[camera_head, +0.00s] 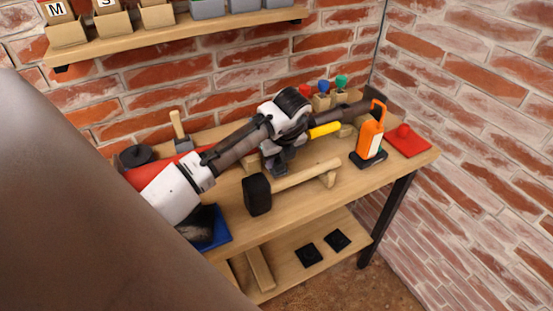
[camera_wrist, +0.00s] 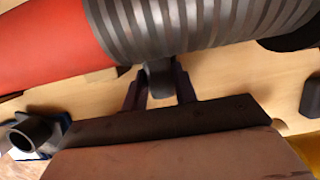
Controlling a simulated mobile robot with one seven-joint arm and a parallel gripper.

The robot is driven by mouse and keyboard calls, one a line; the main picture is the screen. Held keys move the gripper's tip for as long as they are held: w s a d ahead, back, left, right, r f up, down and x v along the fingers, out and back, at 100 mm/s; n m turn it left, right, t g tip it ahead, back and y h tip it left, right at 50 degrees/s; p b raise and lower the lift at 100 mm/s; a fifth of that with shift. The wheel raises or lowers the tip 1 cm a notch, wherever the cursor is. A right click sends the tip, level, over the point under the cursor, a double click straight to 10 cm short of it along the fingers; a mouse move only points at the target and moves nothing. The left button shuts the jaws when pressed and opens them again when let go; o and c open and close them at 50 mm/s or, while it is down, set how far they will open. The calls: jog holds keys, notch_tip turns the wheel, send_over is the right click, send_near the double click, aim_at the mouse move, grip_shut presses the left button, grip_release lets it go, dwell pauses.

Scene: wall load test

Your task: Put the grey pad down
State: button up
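My gripper (camera_head: 284,160) is over the middle of the workbench, behind the black mallet head, and largely dark against my own arm. In the wrist view its two dark fingers (camera_wrist: 160,88) stand on both sides of a small dark grey block (camera_wrist: 160,78). This block seems to be the grey pad, and the fingers appear to be closed on it. Its upper end overlaps the lower edge of a grey ribbed cylinder (camera_wrist: 195,22). I cannot tell whether the block touches that cylinder or the bench. In the head view I cannot make the pad out.
A red cylinder (camera_wrist: 45,40) adjoins the ribbed one. A black-headed mallet (camera_head: 257,195) lies in front of my gripper on the workbench (camera_head: 345,185). Two black squares (camera_head: 308,255) lie on the lower shelf.

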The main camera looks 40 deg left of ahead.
jog(key=c, duration=0.5)
jog(key=shift+c, duration=0.2)
jog(key=shift+d, duration=0.15)
